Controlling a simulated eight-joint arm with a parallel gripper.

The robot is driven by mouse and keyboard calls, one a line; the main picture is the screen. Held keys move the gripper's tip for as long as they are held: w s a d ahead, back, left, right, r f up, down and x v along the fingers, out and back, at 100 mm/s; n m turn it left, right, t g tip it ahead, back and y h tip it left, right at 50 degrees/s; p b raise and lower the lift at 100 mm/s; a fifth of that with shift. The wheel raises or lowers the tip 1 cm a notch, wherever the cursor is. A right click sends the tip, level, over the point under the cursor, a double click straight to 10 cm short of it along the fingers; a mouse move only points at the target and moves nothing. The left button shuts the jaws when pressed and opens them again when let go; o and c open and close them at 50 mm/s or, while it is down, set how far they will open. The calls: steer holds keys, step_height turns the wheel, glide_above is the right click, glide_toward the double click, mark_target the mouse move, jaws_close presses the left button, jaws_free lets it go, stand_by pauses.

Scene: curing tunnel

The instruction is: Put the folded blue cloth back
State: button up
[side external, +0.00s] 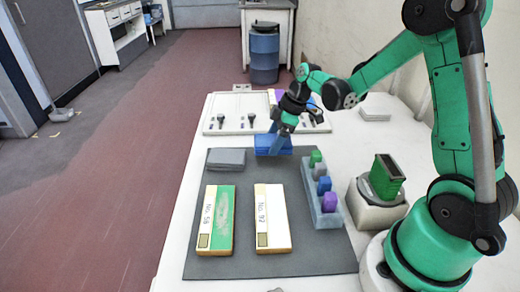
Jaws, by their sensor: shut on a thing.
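The folded blue cloth (263,148) is at the far edge of the dark grey mat (245,182) in the side external view. My gripper (276,147) points down onto the cloth and is shut on it. The fingertips overlap the cloth, so their exact grip is hard to see. I cannot tell whether the cloth rests on the mat or hangs just above it. A folded grey cloth (226,158) lies to its left, apart from it.
Two labelled panels (215,220) (271,218) lie on the mat. A rack (322,204) with several coloured pieces stands right of them. A green block (386,177) sits on a grey-white device (376,210). A white tool board (241,115) lies behind.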

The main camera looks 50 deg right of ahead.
steer(key=shift+f, duration=1.55)
steer(key=shift+f, duration=0.1)
steer(key=o, duration=1.1)
steer(key=v, duration=1.2)
steer(key=s+a+m+t+h, duration=0.1)
steer(key=s+a+m, duration=0.1)
steer(key=a+m, duration=0.1)
steer(key=s+a+r+m+t+h, duration=0.1)
steer(key=s+a+m, duration=0.1)
steer(key=a, duration=0.3)
steer(key=s+a+r+m+t+h, duration=0.1)
steer(key=s+a+m+t, duration=0.1)
steer(key=a+m, duration=0.2)
steer(key=shift+s+a, duration=0.15)
steer(key=shift+a, duration=0.05)
